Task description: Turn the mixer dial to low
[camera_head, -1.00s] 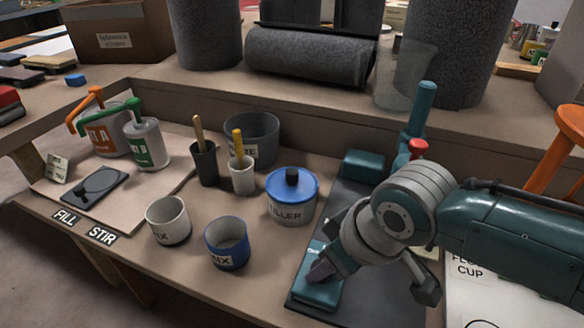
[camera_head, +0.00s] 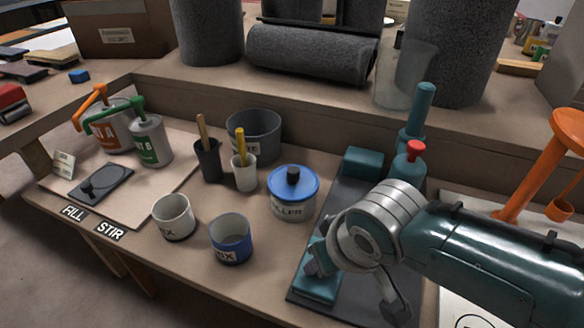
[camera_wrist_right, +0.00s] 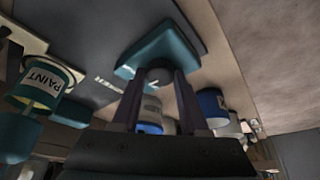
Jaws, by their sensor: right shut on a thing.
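The mixer is a teal machine on a dark base plate, with a teal column (camera_head: 415,120) and a red knob (camera_head: 415,150) at the back. A low teal control box (camera_head: 318,290) sits at the plate's front left; it also shows in the right wrist view (camera_wrist_right: 158,45). My right gripper (camera_wrist_right: 160,82) is shut on the dark round dial (camera_wrist_right: 159,72) on that box. In the head view my right gripper (camera_head: 314,264) and wrist hide the dial. I cannot read the dial's setting or see a pointer. My left gripper is not in view.
Left of the mixer stand a blue-lidded filler tin (camera_head: 292,205), a blue mix cup (camera_head: 231,242) and a white mix cup (camera_head: 174,218). Stick holders (camera_head: 207,162) and pump bottles (camera_head: 150,142) stand farther left. An orange stand (camera_head: 540,165) is at the right.

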